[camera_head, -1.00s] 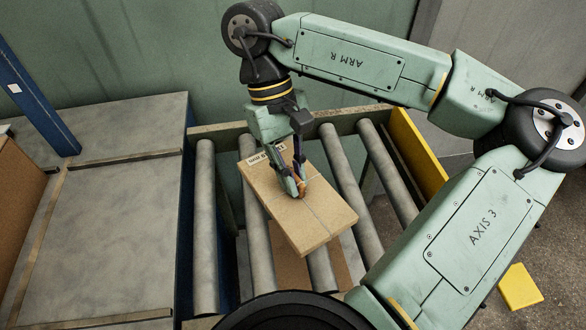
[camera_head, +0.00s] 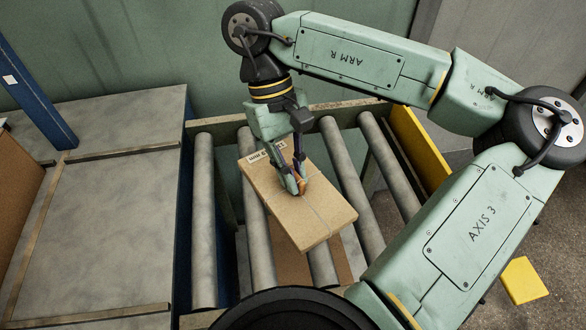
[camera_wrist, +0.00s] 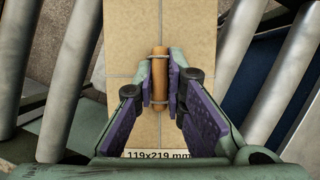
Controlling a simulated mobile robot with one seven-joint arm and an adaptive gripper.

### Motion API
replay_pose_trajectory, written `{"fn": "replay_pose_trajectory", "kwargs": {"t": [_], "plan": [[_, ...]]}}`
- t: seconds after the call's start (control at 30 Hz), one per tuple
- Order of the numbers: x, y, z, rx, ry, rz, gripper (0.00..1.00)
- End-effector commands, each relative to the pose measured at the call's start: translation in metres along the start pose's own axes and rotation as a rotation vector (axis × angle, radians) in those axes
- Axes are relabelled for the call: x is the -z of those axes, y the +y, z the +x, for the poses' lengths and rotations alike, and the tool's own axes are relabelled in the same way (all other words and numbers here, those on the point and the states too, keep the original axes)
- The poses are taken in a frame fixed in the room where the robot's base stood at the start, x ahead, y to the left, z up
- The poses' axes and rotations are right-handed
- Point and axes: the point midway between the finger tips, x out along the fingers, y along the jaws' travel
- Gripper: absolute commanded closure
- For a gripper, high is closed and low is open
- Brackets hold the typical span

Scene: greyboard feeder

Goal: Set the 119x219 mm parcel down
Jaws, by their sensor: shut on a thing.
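The 119x219 mm parcel (camera_head: 305,213) is a tan cardboard box with a printed label at its far end. It is over the grey rollers in the head view, and I cannot tell whether it touches them. My gripper (camera_head: 301,188) is above the parcel's top, with its fingers pointing down. In the wrist view, my gripper (camera_wrist: 160,82) is shut on the parcel's brown cylindrical handle, one purple-padded finger on each side. The parcel (camera_wrist: 180,28) fills the middle of that view, and its label reads "119x219 mm". The parcel's underside is hidden.
The roller conveyor (camera_head: 204,220) has several grey rollers with gaps between them. A grey table (camera_head: 95,235) with wooden strips stands to the left, beside a blue post (camera_head: 35,95). A yellow side plate (camera_head: 418,150) bounds the conveyor on the right. A yellow block (camera_head: 523,280) lies on the floor.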

Motion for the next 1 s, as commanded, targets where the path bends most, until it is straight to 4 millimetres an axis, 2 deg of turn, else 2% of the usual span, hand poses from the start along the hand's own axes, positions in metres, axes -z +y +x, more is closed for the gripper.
{"fn": "replay_pose_trajectory", "kwargs": {"t": [0.17, 0.2, 0.53, 0.87, 1.0], "plan": [[0.002, 0.0, 0.004, 0.0, 0.0, 0.0, 1.0], [0.002, 0.0, 0.004, 0.0, 0.001, 0.0, 0.88], [0.001, 0.0, 0.003, 0.0, 0.0, 0.0, 0.66], [0.002, 0.0, 0.002, 0.0, 0.0, 0.0, 0.65], [0.002, 0.0, -0.011, -0.001, 0.002, 0.002, 0.65]]}}
